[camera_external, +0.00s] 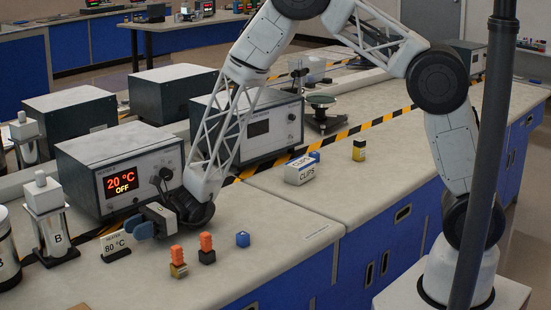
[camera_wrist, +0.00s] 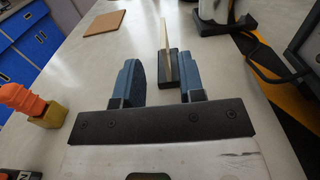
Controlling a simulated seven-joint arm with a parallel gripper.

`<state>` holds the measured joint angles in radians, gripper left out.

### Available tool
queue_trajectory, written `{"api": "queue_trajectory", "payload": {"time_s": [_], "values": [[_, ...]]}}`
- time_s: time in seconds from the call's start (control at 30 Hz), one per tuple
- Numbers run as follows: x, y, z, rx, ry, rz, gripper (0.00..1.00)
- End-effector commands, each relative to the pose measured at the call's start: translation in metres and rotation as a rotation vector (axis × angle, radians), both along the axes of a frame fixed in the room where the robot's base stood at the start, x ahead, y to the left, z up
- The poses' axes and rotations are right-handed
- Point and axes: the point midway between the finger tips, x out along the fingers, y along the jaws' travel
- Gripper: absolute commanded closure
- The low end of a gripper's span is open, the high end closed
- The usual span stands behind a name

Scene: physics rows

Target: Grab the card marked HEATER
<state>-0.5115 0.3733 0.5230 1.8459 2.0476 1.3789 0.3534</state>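The HEATER card (camera_external: 117,242) is a small white card reading 80 °C, upright in a black stand on the bench at the front left. In the wrist view the card (camera_wrist: 168,38) shows edge-on in its black stand (camera_wrist: 167,68), in line with the gap between my fingers. My gripper (camera_external: 139,228) is low over the bench, just right of and behind the card in the external view. Its blue fingers (camera_wrist: 161,78) are apart, with nothing gripped. I cannot tell how far the fingertips are above the stand.
A device reading 20 °C OFF (camera_external: 121,182) stands behind my gripper. A container marked B (camera_external: 52,222) stands left of the card.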

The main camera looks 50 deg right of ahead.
Motion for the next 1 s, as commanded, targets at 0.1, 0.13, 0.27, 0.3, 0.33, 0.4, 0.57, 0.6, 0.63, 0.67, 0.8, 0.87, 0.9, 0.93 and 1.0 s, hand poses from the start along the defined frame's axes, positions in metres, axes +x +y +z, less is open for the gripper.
{"api": "queue_trajectory", "payload": {"time_s": [0.1, 0.13, 0.27, 0.3, 0.33, 0.4, 0.57, 0.6, 0.63, 0.67, 0.8, 0.87, 0.9, 0.93, 1.0], "values": [[0.000, 0.010, 0.000, 0.001, -0.001, 0.000, 0.64], [0.000, 0.012, 0.000, 0.001, -0.001, 0.000, 0.64], [0.001, 0.016, 0.001, 0.001, -0.001, 0.000, 0.64], [0.001, 0.016, 0.001, 0.001, -0.001, 0.000, 0.64], [0.001, 0.016, 0.001, 0.001, -0.001, 0.000, 0.64], [0.001, 0.016, 0.001, 0.001, -0.001, 0.000, 0.64], [0.001, 0.017, 0.001, 0.001, -0.001, 0.000, 0.64], [0.001, 0.018, 0.001, 0.001, -0.001, 0.000, 0.64], [0.001, 0.019, 0.001, 0.001, -0.001, 0.001, 0.64], [0.001, 0.021, 0.001, 0.001, -0.001, 0.001, 0.64], [0.002, 0.034, 0.001, 0.001, -0.001, 0.002, 0.64], [0.003, 0.041, 0.001, 0.000, -0.001, 0.001, 0.64], [0.004, 0.045, 0.002, 0.000, -0.001, 0.001, 0.64], [0.005, 0.049, 0.002, 0.000, -0.001, 0.001, 0.64], [0.004, 0.057, 0.002, 0.000, -0.001, 0.002, 0.64]]}}
